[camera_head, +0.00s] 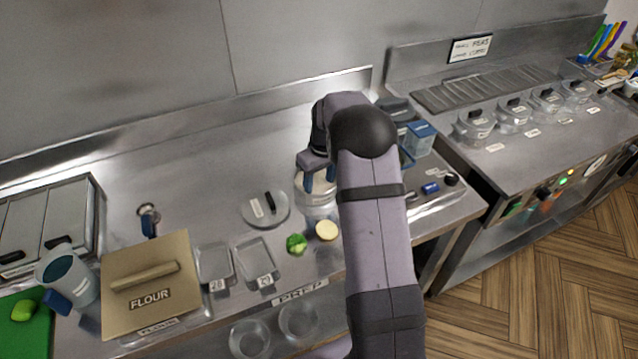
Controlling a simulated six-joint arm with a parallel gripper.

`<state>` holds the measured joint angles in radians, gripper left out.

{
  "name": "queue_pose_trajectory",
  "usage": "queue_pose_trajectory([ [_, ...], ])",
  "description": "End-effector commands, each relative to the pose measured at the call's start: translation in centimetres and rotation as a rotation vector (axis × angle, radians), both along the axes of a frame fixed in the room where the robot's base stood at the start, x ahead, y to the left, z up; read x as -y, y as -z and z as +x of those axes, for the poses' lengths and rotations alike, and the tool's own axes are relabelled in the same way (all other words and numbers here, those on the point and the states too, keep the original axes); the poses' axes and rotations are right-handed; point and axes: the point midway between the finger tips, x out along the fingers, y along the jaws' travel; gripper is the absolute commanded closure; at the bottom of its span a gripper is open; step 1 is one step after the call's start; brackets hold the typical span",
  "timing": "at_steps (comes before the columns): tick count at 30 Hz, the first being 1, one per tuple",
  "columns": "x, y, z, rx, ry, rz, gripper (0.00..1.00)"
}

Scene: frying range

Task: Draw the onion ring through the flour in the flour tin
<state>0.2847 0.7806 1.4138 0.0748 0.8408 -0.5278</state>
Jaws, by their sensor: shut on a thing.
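The flour tin (150,297) stands at the front left of the counter. A flat tan lid with a bar handle and the word FLOUR covers it, so no flour shows. My gripper (319,182) points down with its blue fingers at a clear round container (316,203) with pale contents, right of the middle. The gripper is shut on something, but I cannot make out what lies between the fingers. I cannot pick out the onion ring with certainty.
A round lid with a black handle (265,210) lies left of the container. Two small trays (258,262), a green vegetable (296,243) and a pale round piece (326,231) lie in front. A blue-handled jug (63,272) stands left of the tin. The back counter is clear.

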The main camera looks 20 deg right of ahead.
Motion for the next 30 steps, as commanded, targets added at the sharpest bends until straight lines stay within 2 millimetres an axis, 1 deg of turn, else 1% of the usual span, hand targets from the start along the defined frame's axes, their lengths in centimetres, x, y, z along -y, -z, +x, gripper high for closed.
queue_pose_trajectory([
  [11, -0.1, 0.2, 0.0, 0.0, 0.0, 0.0, 0.66],
  [21, -1.0, 0.2, 0.0, -0.001, -0.001, 0.001, 0.66],
  [30, -0.6, 0.2, 0.0, -0.001, 0.0, 0.0, 0.66],
])
